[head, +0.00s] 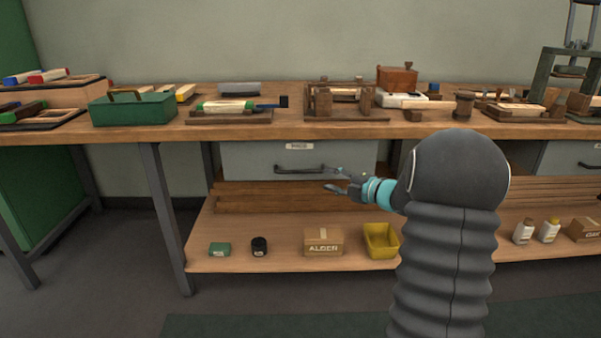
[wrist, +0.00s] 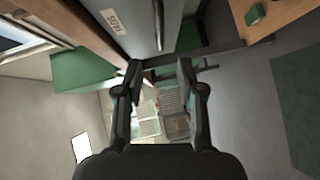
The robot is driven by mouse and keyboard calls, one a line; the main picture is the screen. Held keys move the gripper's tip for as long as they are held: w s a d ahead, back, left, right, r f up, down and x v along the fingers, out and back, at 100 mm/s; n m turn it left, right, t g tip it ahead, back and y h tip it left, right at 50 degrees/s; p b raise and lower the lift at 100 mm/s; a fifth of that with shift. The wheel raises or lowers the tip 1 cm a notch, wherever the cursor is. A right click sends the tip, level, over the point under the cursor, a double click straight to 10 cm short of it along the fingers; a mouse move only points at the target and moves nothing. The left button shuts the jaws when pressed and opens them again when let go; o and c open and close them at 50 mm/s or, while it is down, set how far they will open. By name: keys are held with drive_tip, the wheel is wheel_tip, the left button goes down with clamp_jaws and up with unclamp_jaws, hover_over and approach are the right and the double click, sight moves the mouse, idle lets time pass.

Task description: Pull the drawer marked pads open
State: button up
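The drawer (head: 240,160) is a grey front under the bench top, and it looks shut. Its white label (head: 299,146) is small in the head view; in the wrist view the label (wrist: 114,21) appears to read PADS, turned sideways. In the wrist view the handle (wrist: 159,22) shows at the top, beyond the fingertips. My gripper (head: 331,179) is open, its fingers apart with nothing between them. It is near the handle's right end, and I see no grip on it.
Brown boards (head: 270,198) lie just below the drawer. The lower shelf (head: 215,262) holds an ALDER box (head: 323,243), a yellow bin (head: 381,241) and small items. The bench top (head: 140,134) above carries tools and a green box (head: 133,109). Floor in front is clear.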

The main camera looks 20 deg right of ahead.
sight(303, 172)
drive_tip(key=x, duration=1.2)
drive_tip(key=shift+w+a+f, duration=0.15)
drive_tip(key=shift+w, duration=0.15)
clamp_jaws()
